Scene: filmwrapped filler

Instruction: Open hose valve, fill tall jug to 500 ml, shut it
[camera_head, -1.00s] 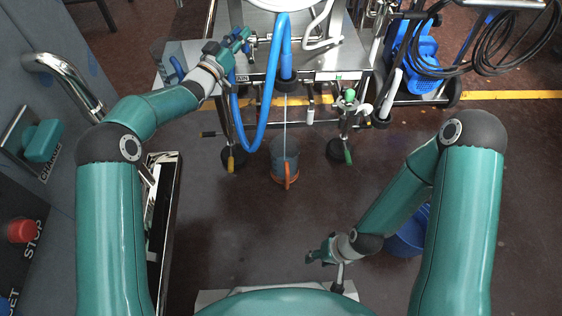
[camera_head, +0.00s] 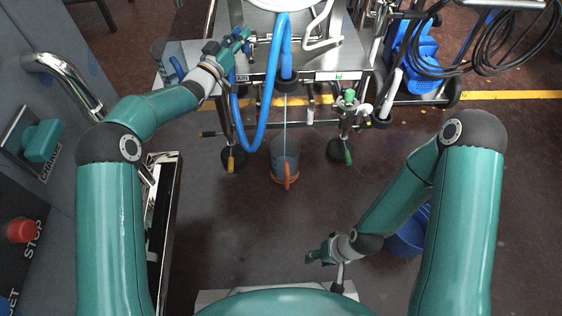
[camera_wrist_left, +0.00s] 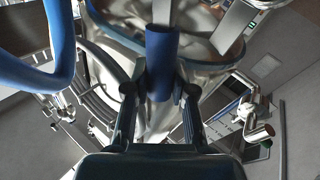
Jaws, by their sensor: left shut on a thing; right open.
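The tall jug (camera_head: 285,152) stands upright on the floor, see-through grey with an orange handle and base. A blue hose (camera_head: 262,120) loops down, and its end hangs above the jug. A thin pale stream (camera_head: 285,118) runs from there down into the jug. I cannot read the level or marks. My left gripper (camera_head: 243,40) is up at the steel stand, shut on a blue cylindrical piece (camera_wrist_left: 162,58), seemingly the valve handle. The rest of the valve is mostly hidden by the gripper. My right gripper (camera_head: 318,258) is open and empty, low and well away from the jug.
A steel stand (camera_head: 340,82) with black-footed legs is behind the jug. A blue bucket (camera_head: 408,238) is partly behind my right arm. A blue machine (camera_head: 415,60) and black coiled hoses (camera_head: 490,45) are at back right. Floor around the jug's front is clear.

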